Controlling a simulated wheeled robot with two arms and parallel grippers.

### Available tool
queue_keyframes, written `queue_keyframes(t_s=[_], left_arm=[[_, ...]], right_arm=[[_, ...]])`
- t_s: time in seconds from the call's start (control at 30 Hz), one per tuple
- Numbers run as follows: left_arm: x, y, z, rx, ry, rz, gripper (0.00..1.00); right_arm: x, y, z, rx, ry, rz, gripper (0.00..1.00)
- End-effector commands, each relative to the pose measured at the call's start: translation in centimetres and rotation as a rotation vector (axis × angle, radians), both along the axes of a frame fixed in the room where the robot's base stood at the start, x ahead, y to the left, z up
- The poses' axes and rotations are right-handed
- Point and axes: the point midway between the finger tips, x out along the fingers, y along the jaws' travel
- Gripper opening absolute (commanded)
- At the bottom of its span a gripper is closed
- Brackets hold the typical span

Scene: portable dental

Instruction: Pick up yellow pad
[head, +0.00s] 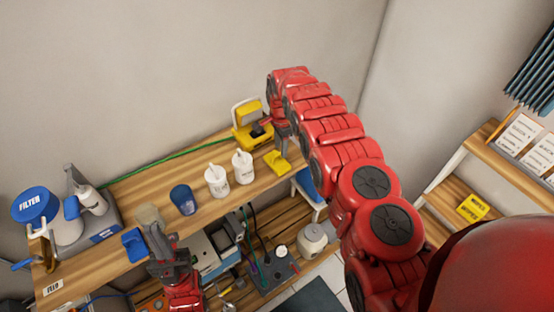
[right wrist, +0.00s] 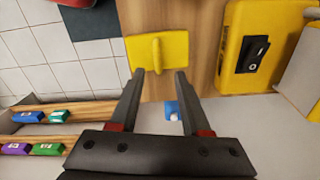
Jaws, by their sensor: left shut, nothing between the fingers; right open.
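The yellow pad (head: 277,162) lies flat on the wooden shelf top, near its right end and front edge. In the right wrist view the pad (right wrist: 172,50) is a flat yellow square with a raised ridge across its middle. My right gripper (head: 283,143) is above the pad, its fingers pointing down. In the right wrist view the open right gripper (right wrist: 159,76) has its fingertips on either side of the pad's lower part, with nothing held. My left gripper (head: 150,217) is shut and empty at the front left of the shelf, near a blue block (head: 133,244).
A yellow device (head: 250,137) with a black switch stands close behind the pad. Two white bottles (head: 216,180) and a blue cup (head: 183,199) stand left of it. A blue FILTER unit (head: 35,202) is at far left. A lower shelf holds equipment.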

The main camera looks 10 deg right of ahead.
Motion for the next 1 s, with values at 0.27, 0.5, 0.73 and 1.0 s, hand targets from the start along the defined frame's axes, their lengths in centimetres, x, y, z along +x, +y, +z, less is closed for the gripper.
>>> queue_keyframes(t_s=[0.27, 0.5, 0.73, 1.0], left_arm=[[0.0, 0.0, -0.5, 0.000, 0.001, 0.000, 0.00], [0.0, 0.0, -0.6, 0.000, 0.000, 0.000, 0.00], [0.0, 0.0, -0.6, 0.000, 0.001, 0.000, 0.00], [0.0, 0.0, -0.6, 0.000, 0.001, 0.000, 0.00]], right_arm=[[0.0, -0.1, -2.7, 0.000, -0.001, 0.000, 0.47], [0.0, -0.1, -3.0, 0.000, 0.000, 0.000, 0.47], [0.0, -0.1, -3.0, 0.000, 0.000, 0.000, 0.36], [0.0, -0.1, -3.0, 0.000, 0.000, 0.000, 0.00]])
